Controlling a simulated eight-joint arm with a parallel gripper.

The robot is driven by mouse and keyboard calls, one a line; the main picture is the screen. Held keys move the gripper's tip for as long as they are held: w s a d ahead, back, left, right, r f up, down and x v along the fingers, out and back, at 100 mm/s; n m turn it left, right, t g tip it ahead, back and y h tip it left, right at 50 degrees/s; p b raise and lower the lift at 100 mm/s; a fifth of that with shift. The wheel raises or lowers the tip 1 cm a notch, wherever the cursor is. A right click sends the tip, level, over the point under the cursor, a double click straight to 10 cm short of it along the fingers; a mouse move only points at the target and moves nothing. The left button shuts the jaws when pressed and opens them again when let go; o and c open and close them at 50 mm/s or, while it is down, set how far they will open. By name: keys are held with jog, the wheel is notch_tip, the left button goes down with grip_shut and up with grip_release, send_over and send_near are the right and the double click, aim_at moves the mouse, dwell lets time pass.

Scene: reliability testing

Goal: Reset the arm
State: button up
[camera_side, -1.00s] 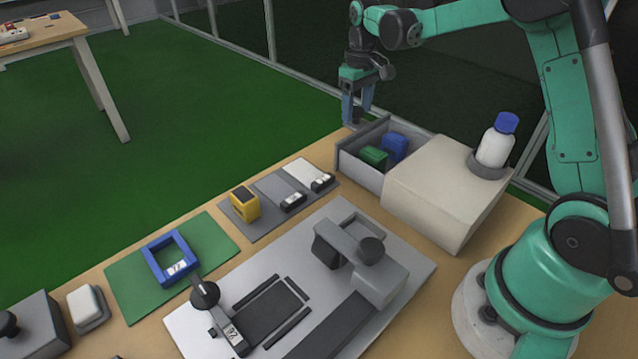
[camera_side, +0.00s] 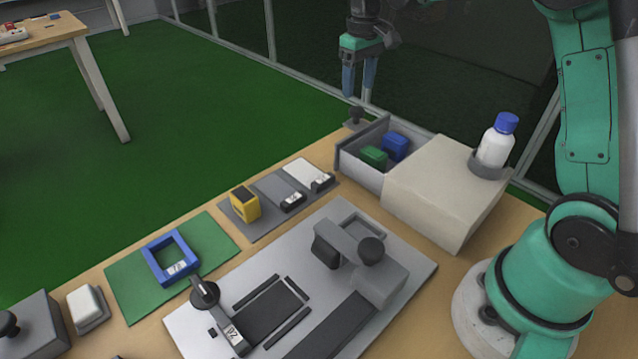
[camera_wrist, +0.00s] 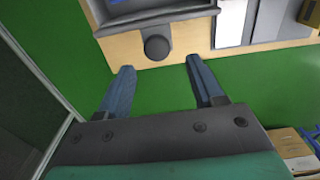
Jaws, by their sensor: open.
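My gripper (camera_side: 360,80) hangs in the air in the side view, above and beyond the far end of the table. Its two blue fingers point down, stand apart and hold nothing. In the wrist view my gripper (camera_wrist: 158,88) shows both fingers spread, with a round dark knob (camera_wrist: 157,47) on the table ahead of them and not touched. The knob (camera_side: 355,114) also shows in the side view, beside the open drawer (camera_side: 349,166). A green block (camera_side: 374,156) and a blue block (camera_side: 396,145) lie in the drawer.
A white bottle with a blue cap (camera_side: 497,143) stands on the beige box (camera_side: 440,190). A grey fixture (camera_side: 365,265), a yellow block (camera_side: 245,203) and a blue frame (camera_side: 170,258) on a green mat (camera_side: 125,280) occupy the table. Air around my gripper is clear.

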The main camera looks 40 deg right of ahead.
jog(key=s+a+t, duration=0.7)
jog(key=s+a, duration=0.5)
jog(key=shift+s+a, duration=0.3)
jog(key=shift+s, duration=0.1)
